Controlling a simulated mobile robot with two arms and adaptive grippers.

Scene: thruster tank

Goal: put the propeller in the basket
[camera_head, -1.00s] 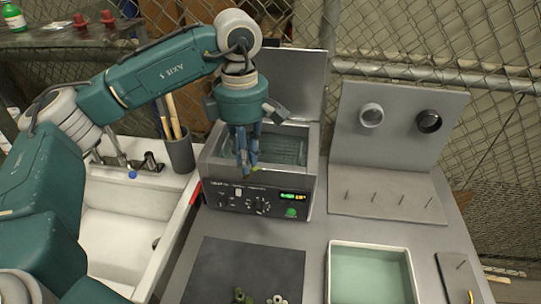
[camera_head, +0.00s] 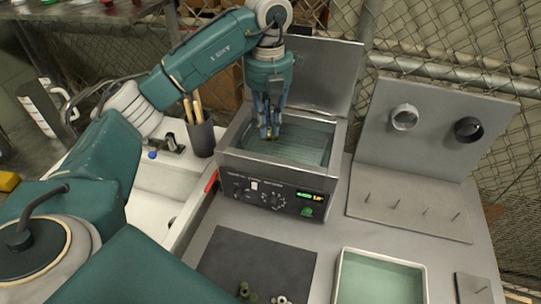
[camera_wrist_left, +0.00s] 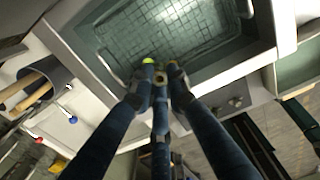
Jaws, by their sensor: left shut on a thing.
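My left gripper (camera_head: 268,132) points down over the open tank (camera_head: 325,178), near the left part of its opening. Its fingers are shut on a small part, taken to be the propeller, which is mostly hidden by the fingertips. In the left wrist view a yellow-green bit and a brass-coloured hub of the propeller (camera_wrist_left: 160,78) show between the fingertips (camera_wrist_left: 159,85). The wire mesh basket (camera_wrist_left: 190,38) lies inside the tank, below and ahead of the fingers. Its handle loop (camera_wrist_left: 108,68) is close to the left of them. My right gripper is not in view.
The tank's raised lid (camera_head: 325,75) stands behind. A dark mat (camera_head: 255,262) with several small parts lies in front. A tray of pale green liquid (camera_head: 343,262), a pegged plate (camera_head: 405,212) and a tool cup (camera_head: 201,138) are nearby.

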